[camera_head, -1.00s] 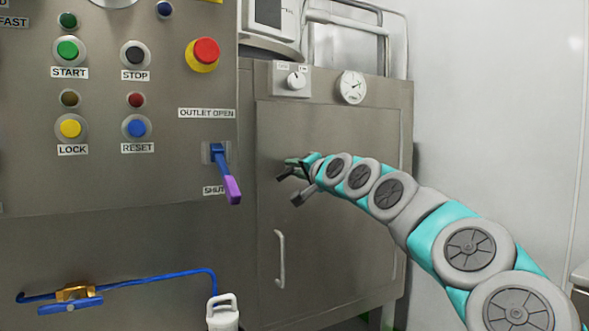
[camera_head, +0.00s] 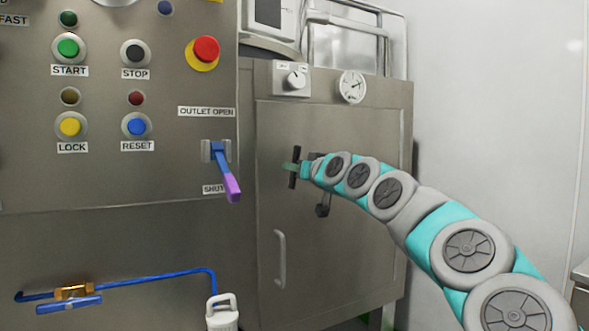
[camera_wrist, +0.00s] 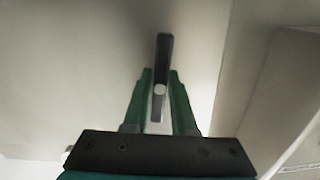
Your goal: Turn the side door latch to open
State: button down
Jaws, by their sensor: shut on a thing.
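The side door latch (camera_wrist: 163,50) is a dark narrow bar with a pale round spot on it, seen in the wrist view. My gripper (camera_wrist: 160,82) has its two green fingers shut on the latch, one on each side. In the head view my gripper (camera_head: 287,166) is at the upper left of the grey metal door (camera_head: 340,245), its dark mounting plate standing upright. The latch cannot be made out there, hidden by the gripper. The door looks closed.
A vertical door handle (camera_head: 279,260) is below my gripper. A knob (camera_head: 295,80) and a gauge (camera_head: 352,87) are above. Left is the control panel with a blue lever with a purple grip (camera_head: 231,185). A white jug (camera_head: 222,313) stands below.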

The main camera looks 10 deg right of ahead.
jog(key=shift+f+n, duration=0.1)
jog(key=shift+n, duration=0.7)
jog(key=c, duration=0.7)
grip_release()
jog(key=shift+s, duration=0.1)
jog(key=shift+v, duration=3.8)
